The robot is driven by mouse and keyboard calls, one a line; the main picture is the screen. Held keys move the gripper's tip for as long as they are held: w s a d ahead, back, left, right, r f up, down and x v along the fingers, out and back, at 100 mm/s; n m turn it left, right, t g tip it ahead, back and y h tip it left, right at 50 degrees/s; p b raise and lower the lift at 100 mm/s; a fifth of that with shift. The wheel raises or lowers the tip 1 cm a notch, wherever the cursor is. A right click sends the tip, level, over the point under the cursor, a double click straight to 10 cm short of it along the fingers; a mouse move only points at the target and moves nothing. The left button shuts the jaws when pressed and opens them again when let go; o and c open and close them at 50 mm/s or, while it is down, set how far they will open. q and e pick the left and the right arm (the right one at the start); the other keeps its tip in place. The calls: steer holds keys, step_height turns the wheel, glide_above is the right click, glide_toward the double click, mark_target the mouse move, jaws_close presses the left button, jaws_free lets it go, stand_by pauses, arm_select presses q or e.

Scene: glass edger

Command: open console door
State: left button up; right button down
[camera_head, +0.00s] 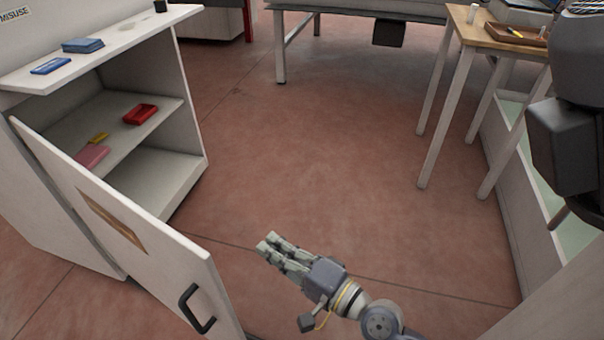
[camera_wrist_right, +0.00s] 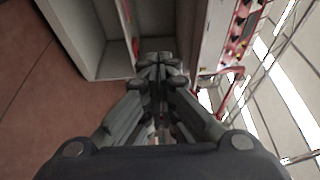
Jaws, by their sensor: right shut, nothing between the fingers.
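The white console cabinet (camera_head: 190,110) stands at the left of the head view. Its door (camera_head: 110,215) stands open, swung out toward me, and the shelves inside show. The black handle (camera_head: 197,308) is on the door's near end, at the bottom of the view. My right gripper (camera_head: 268,245) is shut and empty, over the floor to the right of the door and apart from the handle. Its closed fingers also show in the wrist view (camera_wrist_right: 158,62), with the pale cabinet (camera_wrist_right: 90,35) beyond them. My left gripper is out of view.
The shelf (camera_head: 150,118) holds a red tray (camera_head: 140,114), a pink item (camera_head: 92,156) and a yellow item (camera_head: 98,138). Blue items (camera_head: 82,46) lie on top. A wooden table (camera_head: 480,32) stands at back right. The red floor between is clear.

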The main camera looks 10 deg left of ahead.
steer(key=v, duration=1.2)
stand_by(0.3)
